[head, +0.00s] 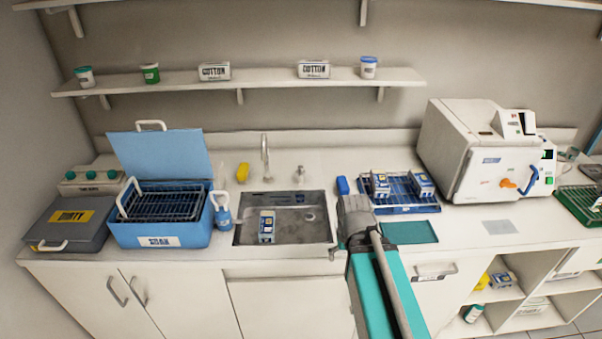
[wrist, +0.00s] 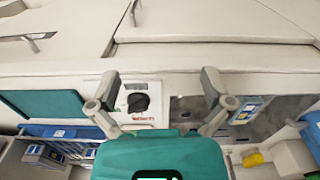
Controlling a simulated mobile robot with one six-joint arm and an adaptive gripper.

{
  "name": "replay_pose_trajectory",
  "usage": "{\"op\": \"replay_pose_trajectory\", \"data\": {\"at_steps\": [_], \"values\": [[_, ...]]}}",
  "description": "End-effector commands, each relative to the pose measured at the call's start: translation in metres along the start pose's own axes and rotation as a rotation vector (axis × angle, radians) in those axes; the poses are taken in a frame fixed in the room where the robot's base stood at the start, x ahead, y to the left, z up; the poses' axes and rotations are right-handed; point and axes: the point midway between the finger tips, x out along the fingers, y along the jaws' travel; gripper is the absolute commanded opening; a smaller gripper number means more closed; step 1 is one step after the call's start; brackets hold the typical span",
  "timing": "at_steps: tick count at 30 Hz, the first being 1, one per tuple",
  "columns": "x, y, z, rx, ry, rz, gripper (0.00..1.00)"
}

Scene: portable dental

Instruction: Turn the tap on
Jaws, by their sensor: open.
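The silver tap (head: 265,157) stands upright behind the sink (head: 240,232), and I see no water running from it. A small metal fitting (head: 300,174) stands to its right. My gripper (wrist: 159,80) is open and empty, its fingers spread over the counter front beside the sink. In the wrist view, a white plate (wrist: 150,115) with red lettering and a round black knob (wrist: 138,102) lies between the fingers, nearer the left one. Whether a finger touches it I cannot tell. In the head view my arm hides this plate.
A blue and white box (head: 266,226) is in the sink. A blue tub (head: 165,238) stands at left. A blue tray (head: 398,209) with boxes, a teal mat (head: 410,233) and a white sterilizer (head: 475,150) are at right. A cabinet handle (head: 436,273) sticks out below.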

Motion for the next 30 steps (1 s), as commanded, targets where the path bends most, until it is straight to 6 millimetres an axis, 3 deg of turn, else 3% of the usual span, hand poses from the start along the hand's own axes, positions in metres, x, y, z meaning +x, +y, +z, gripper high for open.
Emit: {"op": "replay_pose_trajectory", "data": {"at_steps": [7, 11, 15, 16, 20, 23, 30], "values": [[0.000, 0.000, 0.000, 0.000, 0.000, 0.000, 1.00], [-0.001, 0.000, -0.002, 0.000, 0.000, -0.001, 0.78], [-0.009, -0.003, -0.019, 0.002, 0.001, -0.009, 0.52], [-0.012, -0.003, -0.025, 0.003, 0.001, -0.012, 0.52], [-0.028, -0.009, -0.061, 0.008, 0.003, -0.030, 0.52], [-0.044, -0.016, -0.099, 0.013, 0.005, -0.051, 0.52], [-0.087, -0.036, -0.203, 0.031, 0.007, -0.109, 0.52]]}}
